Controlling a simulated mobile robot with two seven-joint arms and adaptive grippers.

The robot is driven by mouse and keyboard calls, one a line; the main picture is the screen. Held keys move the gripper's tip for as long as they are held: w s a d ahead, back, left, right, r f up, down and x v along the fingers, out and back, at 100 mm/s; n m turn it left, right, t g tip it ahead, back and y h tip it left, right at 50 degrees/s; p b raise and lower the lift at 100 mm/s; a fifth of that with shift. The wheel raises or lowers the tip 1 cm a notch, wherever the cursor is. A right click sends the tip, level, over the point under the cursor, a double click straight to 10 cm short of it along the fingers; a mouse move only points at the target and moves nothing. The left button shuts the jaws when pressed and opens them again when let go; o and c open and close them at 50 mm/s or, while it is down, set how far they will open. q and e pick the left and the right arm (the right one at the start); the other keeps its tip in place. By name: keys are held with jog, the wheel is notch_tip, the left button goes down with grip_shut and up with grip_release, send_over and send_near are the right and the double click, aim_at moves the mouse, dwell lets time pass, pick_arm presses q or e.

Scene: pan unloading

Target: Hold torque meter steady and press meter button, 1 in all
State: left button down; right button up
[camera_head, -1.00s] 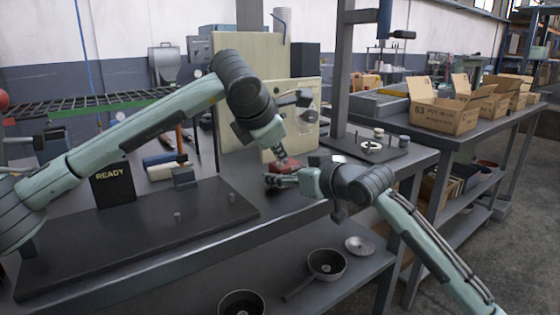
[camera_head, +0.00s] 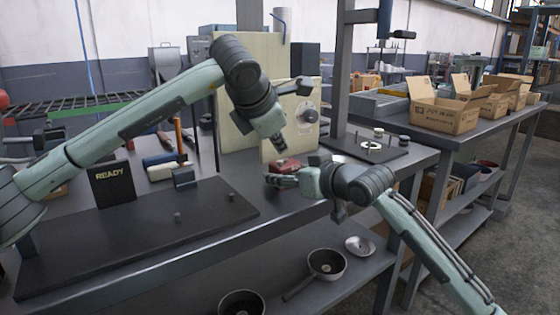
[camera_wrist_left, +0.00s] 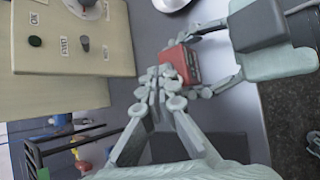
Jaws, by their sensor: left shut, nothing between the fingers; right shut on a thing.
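The torque meter is a small red box (camera_head: 287,163) at the front of the far bench, below the cream panel. It also shows in the left wrist view (camera_wrist_left: 185,64). My right gripper (camera_head: 275,179) is shut on the meter, with its fingers on either side in the wrist view. My left gripper (camera_head: 281,149) is shut and empty, just above the meter in the head view. In the wrist view its closed fingertips (camera_wrist_left: 162,76) appear right beside the meter; I cannot tell whether they touch. The meter's button cannot be made out.
A cream panel box (camera_head: 290,120) with a dial and knobs stands close behind the grippers. A black READY sign (camera_head: 113,186) stands on a dark board at left. A fixture with rings (camera_head: 371,147) sits right of the meter. Pans (camera_head: 326,263) lie on the lower shelf.

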pick_arm(q)
notch_tip(320, 180, up, 5)
jog(key=shift+f, duration=0.1)
dwell(0.3)
dwell(0.5)
pick_arm(e)
jog(key=o, duration=1.4)
jog(key=shift+o, duration=0.2)
jog(key=v, duration=1.2)
jog(key=shift+w+a, duration=0.1)
jog(key=x, duration=1.1)
jog(key=shift+w+a+f, duration=0.2)
jog(key=shift+w, duration=0.1)
